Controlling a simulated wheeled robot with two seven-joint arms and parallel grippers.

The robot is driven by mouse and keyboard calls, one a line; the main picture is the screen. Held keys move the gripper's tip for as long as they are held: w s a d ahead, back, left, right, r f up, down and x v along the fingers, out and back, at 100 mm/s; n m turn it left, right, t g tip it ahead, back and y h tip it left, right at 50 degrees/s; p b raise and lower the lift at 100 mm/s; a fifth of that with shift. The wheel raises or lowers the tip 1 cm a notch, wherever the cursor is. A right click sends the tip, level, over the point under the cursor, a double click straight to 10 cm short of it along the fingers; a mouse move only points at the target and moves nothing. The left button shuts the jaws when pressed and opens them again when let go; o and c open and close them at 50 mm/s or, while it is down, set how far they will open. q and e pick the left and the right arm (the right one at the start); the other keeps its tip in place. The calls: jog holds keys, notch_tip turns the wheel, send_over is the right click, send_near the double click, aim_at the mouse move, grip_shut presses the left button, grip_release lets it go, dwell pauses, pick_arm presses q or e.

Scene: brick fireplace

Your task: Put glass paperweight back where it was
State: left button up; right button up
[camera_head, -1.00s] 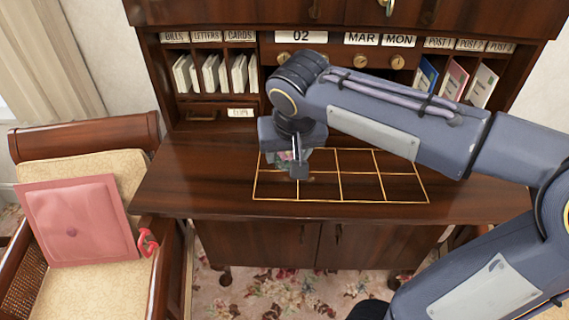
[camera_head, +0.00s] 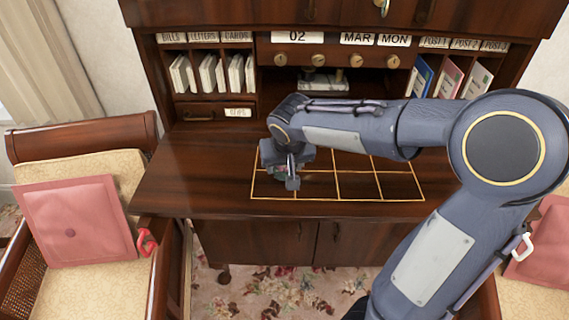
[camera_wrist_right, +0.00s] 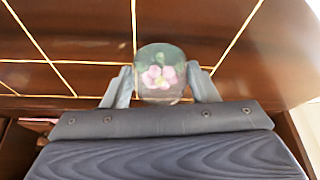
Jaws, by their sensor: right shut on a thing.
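The glass paperweight (camera_wrist_right: 160,74) is a clear rounded piece with a pink flower and green leaves inside. In the right wrist view it sits between the two fingers of my right gripper (camera_wrist_right: 160,88), which is shut on it. In the head view my right gripper (camera_head: 292,178) is low over the left part of the gold-lined grid (camera_head: 338,185) on the desk top. Only a small bit of the paperweight shows there, behind the fingers. I cannot tell whether it touches the desk. My left gripper is not in view.
The wooden desk (camera_head: 180,185) has labelled pigeonholes with envelopes (camera_head: 215,75) and a row of brass knobs at the back. A grey-white item (camera_head: 322,82) stands in the central recess. A chair with a pink cushion (camera_head: 75,222) is at left. The right-hand grid cells look empty.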

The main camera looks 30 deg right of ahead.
jog(key=shift+f, duration=0.2)
jog(key=o, duration=1.2)
jog(key=shift+r, duration=0.1)
jog(key=shift+c, duration=0.2)
jog(key=shift+r, duration=0.45)
jog(key=v, duration=1.1)
jog(key=s+a+f+n+y, duration=0.1)
jog(key=s+a+f+y, duration=0.1)
jog(key=s+f, duration=0.3)
jog(key=s+a+f+n+t+y, duration=0.1)
jog(key=s+a+f+y, duration=0.2)
jog(key=s, duration=0.9)
notch_tip(320, 180, down, 2)
jog(key=shift+s+a+f, duration=0.15)
jog(key=shift+a+f, duration=0.05)
jog(key=shift+a, duration=0.15)
